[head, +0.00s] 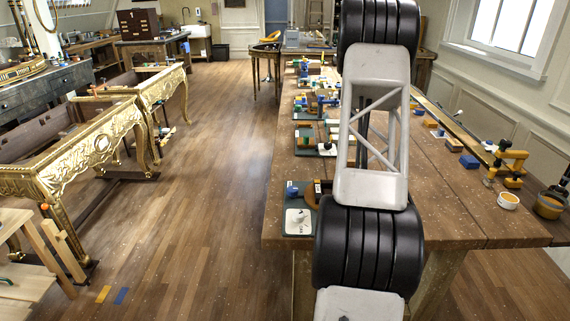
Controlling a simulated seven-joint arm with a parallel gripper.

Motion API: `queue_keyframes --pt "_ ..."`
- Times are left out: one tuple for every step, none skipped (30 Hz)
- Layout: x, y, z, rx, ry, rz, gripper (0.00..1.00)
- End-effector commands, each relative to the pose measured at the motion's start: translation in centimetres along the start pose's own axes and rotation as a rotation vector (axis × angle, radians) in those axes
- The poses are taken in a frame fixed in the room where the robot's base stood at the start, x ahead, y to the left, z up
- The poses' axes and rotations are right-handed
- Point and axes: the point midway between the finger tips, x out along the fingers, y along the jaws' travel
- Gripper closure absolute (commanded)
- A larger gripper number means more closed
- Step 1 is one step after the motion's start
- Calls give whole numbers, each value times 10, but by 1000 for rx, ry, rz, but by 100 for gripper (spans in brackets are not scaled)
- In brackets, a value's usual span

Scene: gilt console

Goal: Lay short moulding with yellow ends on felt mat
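My arm rises through the middle of the head view and hides part of the long wooden workbench (445,205). My gripper is not in this view. I cannot pick out a short moulding with yellow ends; it may be too small or hidden behind my arm. Several dark mats or boards lie along the bench's left side. The nearest dark mat (291,232) carries a pale card or plate (299,221). Whether any of them is the felt mat, I cannot tell.
A long thin strip (450,126) runs along the bench's right side. A gilt console frame (100,148) stands on the floor at left.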

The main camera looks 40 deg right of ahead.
Motion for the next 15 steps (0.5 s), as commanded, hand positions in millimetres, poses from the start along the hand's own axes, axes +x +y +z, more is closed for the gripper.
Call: queue_keyframes --pt "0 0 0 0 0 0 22" --pt "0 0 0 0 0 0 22" --pt "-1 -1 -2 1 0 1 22" --pt "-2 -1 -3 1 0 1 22" --pt "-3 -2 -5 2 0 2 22" --pt "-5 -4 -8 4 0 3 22" --pt "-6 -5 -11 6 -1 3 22" --pt "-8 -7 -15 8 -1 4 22" --pt "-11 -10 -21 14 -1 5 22" --pt "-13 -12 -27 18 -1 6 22" --pt "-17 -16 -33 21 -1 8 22" --pt "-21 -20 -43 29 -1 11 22" --pt "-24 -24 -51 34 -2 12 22" --pt "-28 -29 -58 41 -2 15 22" --pt "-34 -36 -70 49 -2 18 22"
